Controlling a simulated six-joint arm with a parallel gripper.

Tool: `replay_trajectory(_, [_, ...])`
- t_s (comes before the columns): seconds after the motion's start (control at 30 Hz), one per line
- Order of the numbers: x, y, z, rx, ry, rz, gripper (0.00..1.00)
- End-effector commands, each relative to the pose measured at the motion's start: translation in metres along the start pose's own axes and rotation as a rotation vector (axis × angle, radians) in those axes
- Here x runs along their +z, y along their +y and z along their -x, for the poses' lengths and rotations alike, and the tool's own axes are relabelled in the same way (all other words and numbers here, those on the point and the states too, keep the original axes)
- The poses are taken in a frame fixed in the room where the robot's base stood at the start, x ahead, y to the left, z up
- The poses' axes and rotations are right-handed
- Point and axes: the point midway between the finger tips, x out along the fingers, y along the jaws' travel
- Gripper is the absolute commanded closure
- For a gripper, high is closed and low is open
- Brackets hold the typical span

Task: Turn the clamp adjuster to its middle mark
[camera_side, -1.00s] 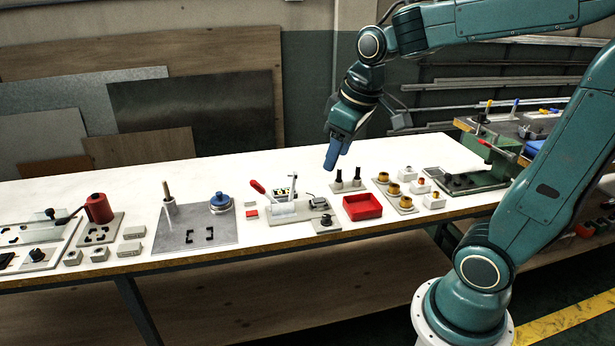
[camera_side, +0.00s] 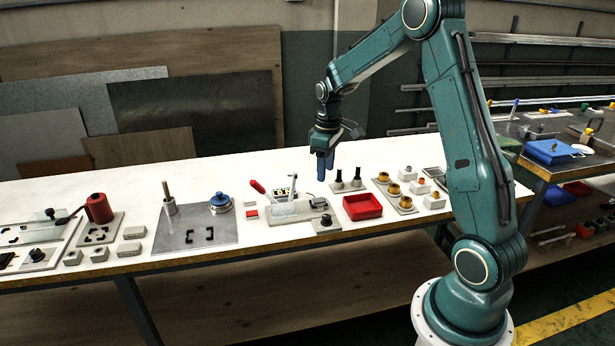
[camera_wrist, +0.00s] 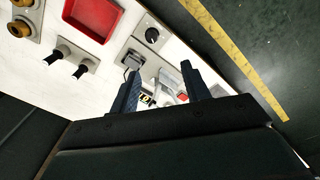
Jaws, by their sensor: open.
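The knob also shows in the wrist view (camera_wrist: 152,35), with a light mark on top too small to read against any scale. My gripper (camera_side: 325,168) points down above the bench, behind the knob and apart from it. In the wrist view my gripper (camera_wrist: 160,69) has its two fingers spread with nothing between them. They partly hide the clamp fixture.
A red tray (camera_side: 362,206) lies right of the knob. Brass parts (camera_side: 394,189) sit farther right. A blue-topped pot (camera_side: 221,201) and grey plate (camera_side: 185,236) are left. Another black knob (camera_side: 37,254) is at far left.

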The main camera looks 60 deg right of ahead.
Motion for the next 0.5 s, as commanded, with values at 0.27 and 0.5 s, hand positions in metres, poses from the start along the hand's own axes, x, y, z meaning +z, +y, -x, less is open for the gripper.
replay_trajectory(0.27, [0.000, 0.022, -0.028, -0.020, -0.027, 0.009, 0.53])
replay_trajectory(0.5, [0.001, 0.022, -0.030, -0.021, -0.028, 0.010, 0.53])
